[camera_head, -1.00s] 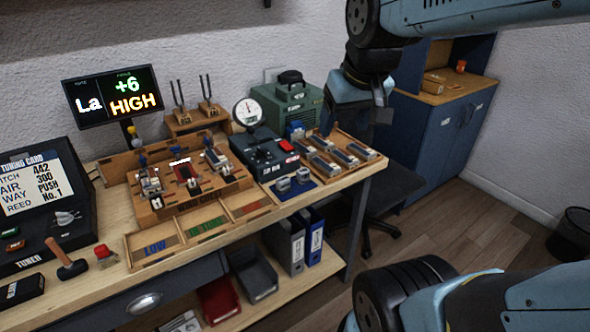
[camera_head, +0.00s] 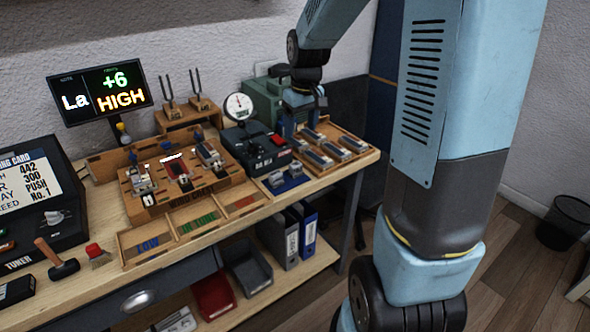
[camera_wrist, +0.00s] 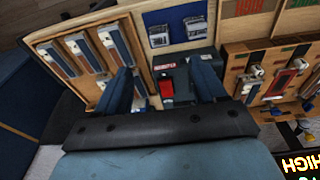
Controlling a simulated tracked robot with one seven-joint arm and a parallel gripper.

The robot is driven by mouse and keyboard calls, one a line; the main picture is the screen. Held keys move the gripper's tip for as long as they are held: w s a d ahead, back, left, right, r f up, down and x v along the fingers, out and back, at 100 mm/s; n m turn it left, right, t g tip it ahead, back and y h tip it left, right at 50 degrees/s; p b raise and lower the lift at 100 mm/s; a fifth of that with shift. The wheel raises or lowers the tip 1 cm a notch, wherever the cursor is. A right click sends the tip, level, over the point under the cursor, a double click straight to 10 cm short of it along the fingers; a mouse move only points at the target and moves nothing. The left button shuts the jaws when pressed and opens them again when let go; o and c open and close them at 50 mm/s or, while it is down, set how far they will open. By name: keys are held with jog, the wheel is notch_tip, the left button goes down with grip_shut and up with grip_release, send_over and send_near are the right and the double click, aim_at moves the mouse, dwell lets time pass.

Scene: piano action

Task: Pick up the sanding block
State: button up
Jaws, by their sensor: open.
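I cannot tell for sure which object is the sanding block. Two small grey blocks lie on a blue mat (camera_head: 293,188) at the front of the bench; they also show at the top of the wrist view, the left block (camera_wrist: 159,36) beside the right block (camera_wrist: 196,27). My gripper (camera_head: 304,112) is over the back right of the bench, between the dark gauge box and the tray of narrow bars. In the wrist view its two fingers (camera_wrist: 162,68) are spread with nothing between them, above the dark box with a red button.
The wooden tray (camera_head: 366,158) of several bars is right of the gauge box (camera_head: 256,148). A wooden fixture (camera_head: 215,181) with small mechanisms stands to the left. A mallet (camera_head: 62,268) and a red-topped item (camera_head: 94,252) lie at the front left.

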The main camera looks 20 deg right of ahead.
aim_at(295, 163)
jog(key=w+f, duration=0.1)
jog(key=f, duration=0.4)
jog(key=w+f, duration=0.1)
jog(key=f, duration=0.4)
jog(key=w+f, duration=0.1)
jog(key=f, duration=0.5)
jog(key=shift+w+a, duration=0.2)
jog(key=shift+w, duration=0.05)
jog(key=shift+r, duration=0.1)
jog(key=c, duration=1.1)
